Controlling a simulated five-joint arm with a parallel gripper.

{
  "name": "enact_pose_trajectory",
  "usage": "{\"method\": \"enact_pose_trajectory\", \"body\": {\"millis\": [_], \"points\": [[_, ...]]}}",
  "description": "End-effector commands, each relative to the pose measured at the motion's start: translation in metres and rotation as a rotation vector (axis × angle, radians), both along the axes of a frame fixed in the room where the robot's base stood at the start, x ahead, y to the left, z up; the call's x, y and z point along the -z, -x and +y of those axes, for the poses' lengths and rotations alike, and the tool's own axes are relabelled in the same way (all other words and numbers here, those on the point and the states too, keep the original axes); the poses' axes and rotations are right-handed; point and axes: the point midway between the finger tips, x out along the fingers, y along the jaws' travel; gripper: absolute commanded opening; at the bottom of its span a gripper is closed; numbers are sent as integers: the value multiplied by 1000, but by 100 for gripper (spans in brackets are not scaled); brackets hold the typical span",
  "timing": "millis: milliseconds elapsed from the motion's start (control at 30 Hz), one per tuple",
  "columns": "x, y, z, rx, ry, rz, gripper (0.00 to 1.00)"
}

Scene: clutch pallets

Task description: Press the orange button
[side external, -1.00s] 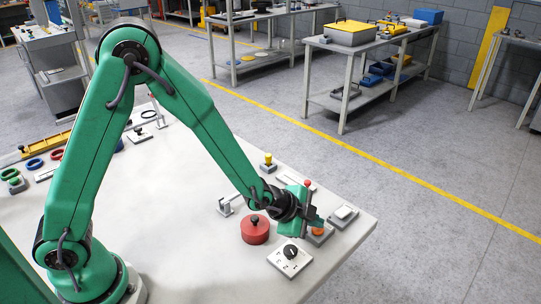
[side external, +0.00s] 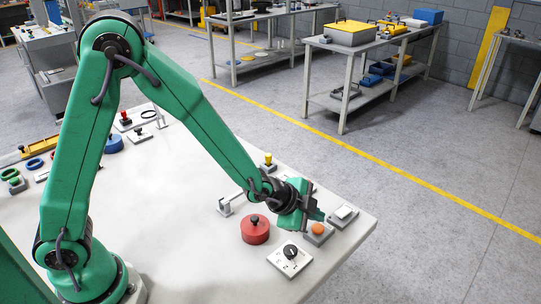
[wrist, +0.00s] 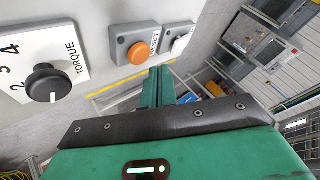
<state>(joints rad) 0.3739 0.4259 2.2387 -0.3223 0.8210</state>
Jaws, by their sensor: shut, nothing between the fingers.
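The orange button (side external: 318,228) sits on a small grey box near the table's right end. It also shows in the wrist view (wrist: 137,53), beside a white label. My gripper (side external: 318,213) is shut and empty, just above and behind the button in the side view. Its closed green fingers show in the wrist view (wrist: 158,88), close beside the button's box. I see a gap between the fingers and the orange cap. The cap is in full view and nothing visibly touches it.
A torque dial plate (side external: 290,260) with a black knob and a round red part (side external: 255,230) with a black knob stand nearby. A white switch on a grey base (side external: 344,212) is right of the button. A yellow-topped piece (side external: 268,162) stands farther back. The table's front middle is clear.

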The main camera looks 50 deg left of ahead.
Motion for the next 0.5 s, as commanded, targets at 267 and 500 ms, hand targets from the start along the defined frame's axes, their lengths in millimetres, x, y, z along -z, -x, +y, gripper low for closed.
{"method": "enact_pose_trajectory", "body": {"millis": [267, 500], "points": [[-20, 0, 0, 0, 1, -1, 0], [-38, 0, 0, 0, 1, -3, 0]]}}
